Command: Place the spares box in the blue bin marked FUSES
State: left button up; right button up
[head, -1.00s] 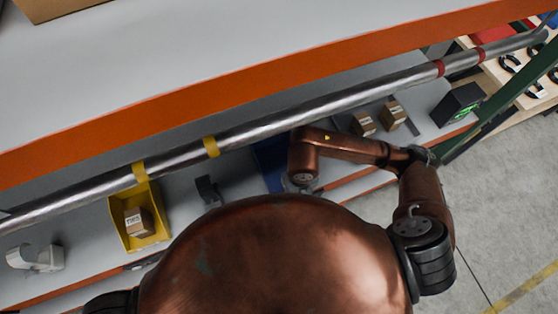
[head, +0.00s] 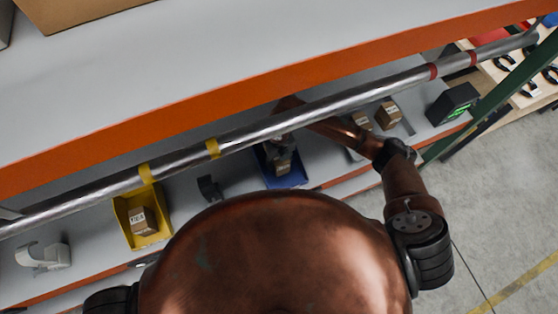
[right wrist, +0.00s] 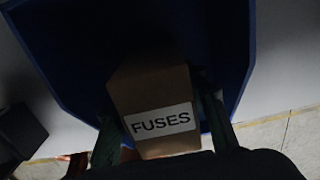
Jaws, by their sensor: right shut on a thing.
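A brown cardboard box (right wrist: 152,92) with a white label reading FUSES is between the fingers of my right gripper (right wrist: 160,118) in the right wrist view. The gripper is shut on this box. The blue bin (right wrist: 232,50) surrounds the box on the far side and flanks; I cannot tell whether the box touches its floor. In the head view the blue bin (head: 292,181) sits on the lower shelf, with the box and gripper partly hidden by the metal pipe. No marking on the bin is readable. My left gripper is not in view.
A metal pipe (head: 300,118) and the orange-edged upper shelf (head: 250,105) run above the bins. A yellow bin (head: 157,237) holds a labelled box (head: 143,221). Two small boxes (head: 388,114) and a black device with a green display (head: 453,104) stand at right.

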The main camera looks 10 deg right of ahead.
aim_at(279, 161)
jog(key=shift+f, duration=0.15)
jog(key=shift+f, duration=0.1)
jog(key=o, duration=1.3)
jog(key=shift+r+b, duration=0.6)
jog(key=shift+r, duration=3.25)
